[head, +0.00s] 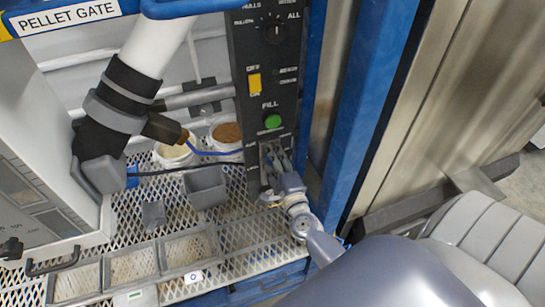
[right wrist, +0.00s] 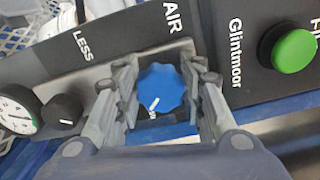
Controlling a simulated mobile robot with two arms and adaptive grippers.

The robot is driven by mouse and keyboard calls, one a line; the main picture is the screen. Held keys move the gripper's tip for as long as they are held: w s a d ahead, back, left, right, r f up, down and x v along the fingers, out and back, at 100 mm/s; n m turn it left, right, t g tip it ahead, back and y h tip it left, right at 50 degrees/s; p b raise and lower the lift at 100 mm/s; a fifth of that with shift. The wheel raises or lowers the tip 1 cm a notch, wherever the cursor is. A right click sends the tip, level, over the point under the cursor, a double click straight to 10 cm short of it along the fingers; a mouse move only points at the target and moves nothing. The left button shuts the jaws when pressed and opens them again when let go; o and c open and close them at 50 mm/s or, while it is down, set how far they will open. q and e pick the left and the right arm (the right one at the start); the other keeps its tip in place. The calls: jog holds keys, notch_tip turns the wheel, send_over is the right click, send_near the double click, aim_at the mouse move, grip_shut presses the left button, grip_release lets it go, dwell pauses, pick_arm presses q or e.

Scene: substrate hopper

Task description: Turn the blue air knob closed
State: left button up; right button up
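The blue air knob (right wrist: 160,92) shows in the right wrist view, on the black panel under the label AIR. It has a scalloped rim and a white pointer line aimed toward the lower left of the picture. My right gripper (right wrist: 160,108) has its fingers spread on both sides of the knob; I cannot tell if they touch it. In the head view my right gripper (head: 272,168) is at the lower end of the black control panel (head: 268,80) and hides the knob. My left gripper is not clearly visible in the head view.
A green FILL button (head: 272,121), a yellow switch (head: 254,83) and a black selector knob (head: 274,30) sit higher on the panel. In the right wrist view a gauge (right wrist: 14,112) and a small black knob (right wrist: 63,109) are left of the blue knob. A blue post (head: 364,100) stands right.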

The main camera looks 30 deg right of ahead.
jog(key=o, duration=0.5)
jog(key=shift+c, duration=0.2)
jog(key=v, duration=1.2)
jog(key=shift+d+f, duration=0.1)
jog(key=s+a+f+n+g+y, duration=0.2)
jog(key=s+a+f+n+g, duration=0.3)
jog(key=f, duration=0.7)
jog(key=s+f+n+g+y, duration=0.1)
jog(key=s+f+n+y, duration=0.15)
jog(key=f+n, duration=0.65)
jog(key=s+a+f+n+g+y, duration=0.1)
jog(key=s+a+f+n+g, duration=0.25)
jog(key=f, duration=1.05)
jog(key=s+d+f+n+g, duration=0.1)
jog(key=s+f+n+g, duration=0.2)
jog(key=s+f, duration=0.3)
jog(key=s+d+f+n+g+h, duration=0.1)
jog(key=s+f+n+g, duration=0.3)
jog(key=s, duration=1.2)
notch_tip(320, 180, down, 3)
jog(key=shift+d+f+n, duration=0.15)
jog(key=shift+d+n, duration=0.15)
jog(key=shift+n, duration=0.35)
